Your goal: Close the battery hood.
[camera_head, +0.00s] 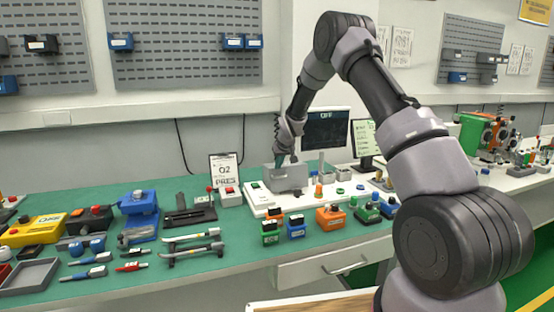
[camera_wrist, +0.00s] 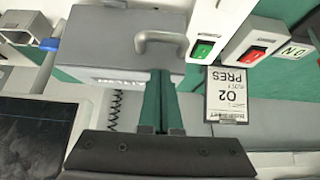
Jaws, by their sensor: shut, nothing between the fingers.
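The grey battery hood (camera_head: 290,178) is a box-like cover on a white base (camera_head: 262,206) on the green bench in the head view. My gripper (camera_head: 279,160) is over the hood from above. In the wrist view my gripper (camera_wrist: 161,78) has its two green fingers together, empty, with the tips at the hood's near edge, below the handle. I cannot tell if they touch it. The hood's exact tilt is not clear.
A green rocker switch (camera_wrist: 202,50) and a red rocker switch (camera_wrist: 255,53) lie right of the hood in the wrist view. A placard marked O2 (camera_head: 224,170) stands behind left. Orange (camera_head: 330,217) and other small coloured blocks stand in front. A dark monitor (camera_head: 326,130) stands behind.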

